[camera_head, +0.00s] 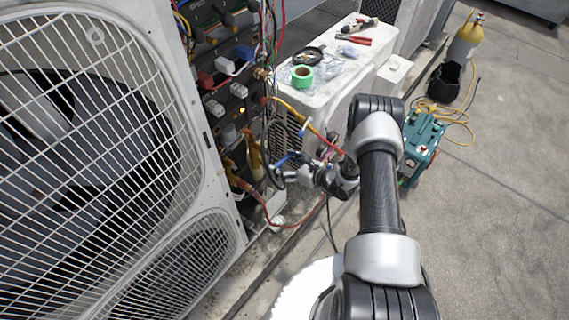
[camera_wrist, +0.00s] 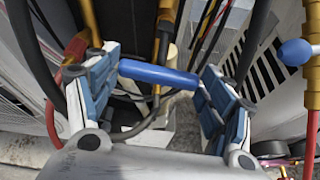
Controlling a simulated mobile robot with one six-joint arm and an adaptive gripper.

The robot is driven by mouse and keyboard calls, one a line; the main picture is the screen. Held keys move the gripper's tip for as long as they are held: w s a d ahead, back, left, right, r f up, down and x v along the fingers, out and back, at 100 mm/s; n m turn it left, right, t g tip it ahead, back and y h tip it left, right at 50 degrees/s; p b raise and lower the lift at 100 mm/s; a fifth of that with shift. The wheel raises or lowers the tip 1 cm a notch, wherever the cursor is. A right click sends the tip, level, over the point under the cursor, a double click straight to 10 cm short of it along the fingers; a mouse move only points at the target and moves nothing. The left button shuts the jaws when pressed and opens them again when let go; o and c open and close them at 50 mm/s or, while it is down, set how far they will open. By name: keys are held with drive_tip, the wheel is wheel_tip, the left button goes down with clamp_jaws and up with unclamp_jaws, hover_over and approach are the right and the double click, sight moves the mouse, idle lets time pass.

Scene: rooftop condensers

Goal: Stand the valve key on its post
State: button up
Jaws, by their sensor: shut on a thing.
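My gripper (camera_wrist: 160,80) has its blue-padded fingers on both ends of a blue bar, which looks like the valve key (camera_wrist: 150,73). The bar lies across the gap, slightly tilted in the picture. In the head view my gripper (camera_head: 300,173) is beside the open condenser's pipes and wires, with a bit of blue (camera_head: 284,160) at its fingertips. Under the bar in the wrist view are a dark hose, brass fittings and a pale upright piece (camera_wrist: 172,56). I cannot tell which part is the post, or whether the key touches it.
The fan condenser (camera_head: 95,130) stands at left, its open wiring bay (camera_head: 225,75) beside my gripper. A white unit (camera_head: 345,68) behind carries green tape (camera_head: 302,77) and tools. Hoses and a red rod surround the gripper. A teal machine (camera_head: 420,140) stands right; the right floor is mostly clear.

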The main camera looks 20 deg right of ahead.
drive_tip(key=shift+s+d, duration=0.75)
drive_tip(key=shift+s, duration=0.35)
drive_tip(key=shift+d, duration=0.1)
drive_tip(key=shift+s+d, duration=0.55)
drive_tip(key=shift+s, duration=0.25)
drive_tip(key=shift+s+d, duration=0.55)
drive_tip(key=shift+s, duration=0.25)
